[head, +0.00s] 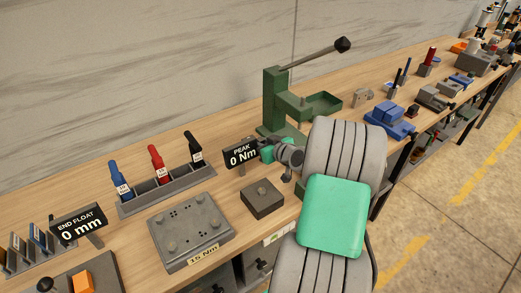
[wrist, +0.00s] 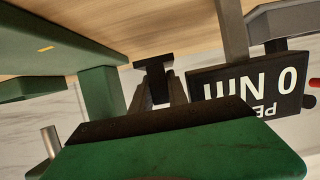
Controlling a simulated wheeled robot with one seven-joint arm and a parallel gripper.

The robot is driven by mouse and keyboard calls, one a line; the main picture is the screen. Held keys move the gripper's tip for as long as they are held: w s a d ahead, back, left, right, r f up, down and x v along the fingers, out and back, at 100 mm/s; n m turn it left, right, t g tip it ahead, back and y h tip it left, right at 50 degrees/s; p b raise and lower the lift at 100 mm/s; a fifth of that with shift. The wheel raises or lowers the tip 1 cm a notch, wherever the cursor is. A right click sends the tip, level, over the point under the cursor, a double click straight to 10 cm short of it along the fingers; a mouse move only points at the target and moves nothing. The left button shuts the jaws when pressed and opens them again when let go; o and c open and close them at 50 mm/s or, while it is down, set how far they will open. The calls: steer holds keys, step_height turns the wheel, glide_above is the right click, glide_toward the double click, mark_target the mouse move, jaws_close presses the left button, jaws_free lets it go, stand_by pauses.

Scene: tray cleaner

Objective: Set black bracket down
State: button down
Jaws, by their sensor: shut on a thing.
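My gripper (head: 268,154) is at the foot of the green press, just right of the PEAK 0 Nm sign, and partly hidden by my arm in the head view. In the wrist view my gripper (wrist: 157,92) has its dark fingers close together, shut on a small dark piece, the black bracket (wrist: 153,63), which shows as a short bar at the fingertips. The bracket cannot be made out in the head view. Whether it touches the bench cannot be told.
The green press (head: 273,100) stands right behind my gripper; it fills the left of the wrist view (wrist: 98,88). The PEAK sign (head: 240,154) is close on the left. A dark square block (head: 262,199) and a grey plate (head: 192,232) lie in front.

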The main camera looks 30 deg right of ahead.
steer(key=shift+f, duration=2.4)
steer(key=c, duration=1.3)
jaws_free()
steer(key=shift+r+p, duration=0.15)
steer(key=shift+p, duration=0.15)
